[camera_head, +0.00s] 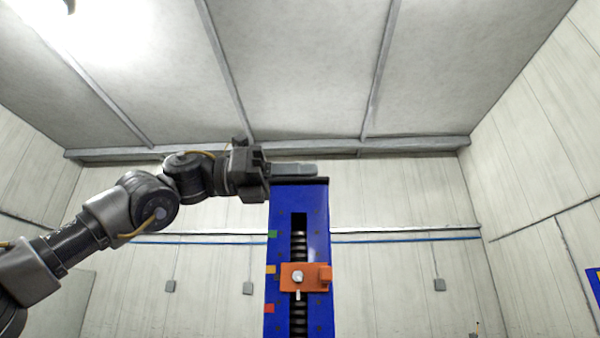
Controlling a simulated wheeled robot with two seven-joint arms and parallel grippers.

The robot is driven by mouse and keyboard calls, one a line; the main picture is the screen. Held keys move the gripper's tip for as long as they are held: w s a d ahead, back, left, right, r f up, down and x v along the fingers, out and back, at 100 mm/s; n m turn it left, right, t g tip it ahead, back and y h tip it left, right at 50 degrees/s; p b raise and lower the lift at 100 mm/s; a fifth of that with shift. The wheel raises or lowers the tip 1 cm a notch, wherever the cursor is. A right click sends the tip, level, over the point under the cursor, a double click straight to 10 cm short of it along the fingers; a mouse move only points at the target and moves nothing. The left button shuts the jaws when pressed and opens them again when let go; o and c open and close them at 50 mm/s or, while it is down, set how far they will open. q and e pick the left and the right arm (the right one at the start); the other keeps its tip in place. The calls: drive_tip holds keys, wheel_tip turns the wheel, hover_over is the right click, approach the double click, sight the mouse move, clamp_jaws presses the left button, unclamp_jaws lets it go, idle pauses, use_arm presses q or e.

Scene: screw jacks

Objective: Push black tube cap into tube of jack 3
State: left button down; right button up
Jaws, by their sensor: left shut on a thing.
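A tall blue screw jack (316,222) stands in the middle of the camera_head view, with a dark screw (299,240) in its front slot. The black tube cap (305,181) shows as a thin dark band along the top of the blue tube. How deep it sits cannot be seen from below. My left gripper (296,170) comes in from the left, level, its fingers lying right along the cap at the tube's top. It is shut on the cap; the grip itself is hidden. My right gripper is not in view.
An orange carriage (306,283) with a pale knob sits on the jack's front. Green, yellow and red marks run down its left side. Another blue piece (594,290) shows at the right edge. The space around the jack's top is clear.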

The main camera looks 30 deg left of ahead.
use_arm(q)
drive_tip(key=shift+f, duration=0.25)
drive_tip(key=c, duration=1.3)
unclamp_jaws()
drive_tip(key=shift+s+a, duration=0.15)
drive_tip(key=shift+a, duration=0.15)
drive_tip(key=b+v, duration=0.2)
drive_tip(key=v, duration=0.8)
drive_tip(key=shift+s, duration=0.1)
